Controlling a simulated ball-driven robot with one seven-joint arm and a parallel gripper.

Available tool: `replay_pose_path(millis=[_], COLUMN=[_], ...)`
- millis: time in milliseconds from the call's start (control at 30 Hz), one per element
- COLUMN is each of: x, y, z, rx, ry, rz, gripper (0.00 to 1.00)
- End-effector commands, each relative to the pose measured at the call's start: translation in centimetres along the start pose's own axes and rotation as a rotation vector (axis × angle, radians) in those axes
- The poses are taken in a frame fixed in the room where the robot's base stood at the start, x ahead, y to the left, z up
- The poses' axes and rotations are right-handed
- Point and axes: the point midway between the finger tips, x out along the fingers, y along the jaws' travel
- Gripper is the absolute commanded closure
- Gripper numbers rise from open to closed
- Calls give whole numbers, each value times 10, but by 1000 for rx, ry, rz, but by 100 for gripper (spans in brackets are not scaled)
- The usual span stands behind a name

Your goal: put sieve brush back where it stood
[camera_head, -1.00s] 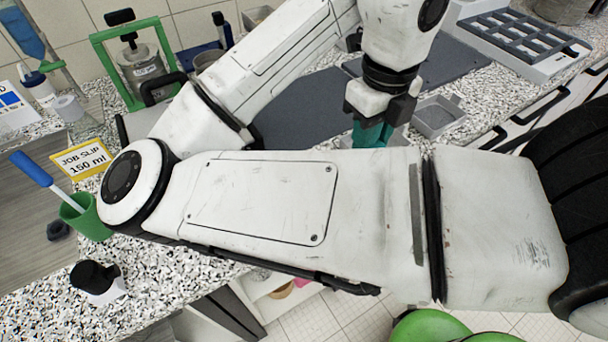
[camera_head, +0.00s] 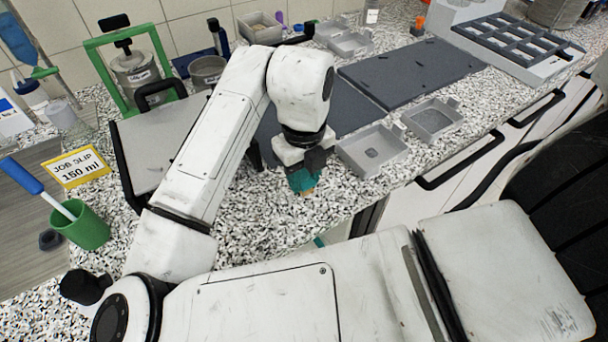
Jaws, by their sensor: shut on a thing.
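My gripper (camera_head: 304,172) is over the speckled counter (camera_head: 262,222), in front of the dark mat and left of the grey trays. It points down and is shut on a small teal thing with a tan-orange edge, which I take to be the sieve brush (camera_head: 300,181). Most of the brush is hidden by the jaws, and I cannot tell whether it touches the counter.
Grey trays (camera_head: 372,151) stand right of my gripper, dark mats (camera_head: 411,73) behind. A green cup (camera_head: 86,230) with a blue-handled tool, a job slip (camera_head: 76,166) and a green frame (camera_head: 135,65) are left.

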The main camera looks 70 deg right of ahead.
Motion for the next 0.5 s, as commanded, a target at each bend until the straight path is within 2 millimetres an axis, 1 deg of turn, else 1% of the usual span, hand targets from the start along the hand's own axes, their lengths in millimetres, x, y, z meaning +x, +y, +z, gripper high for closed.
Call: replay_pose_path(millis=[33, 267, 400, 433, 500], x=[4, 4, 9, 7, 7], y=[0, 0, 0, 0, 0], z=[0, 0, 0, 0, 0], rx=[0, 1, 1, 1, 1], ry=[1, 0, 0, 0, 0], rz=[-1, 0, 0, 0, 0], gripper=[97, 97, 97, 64, 57])
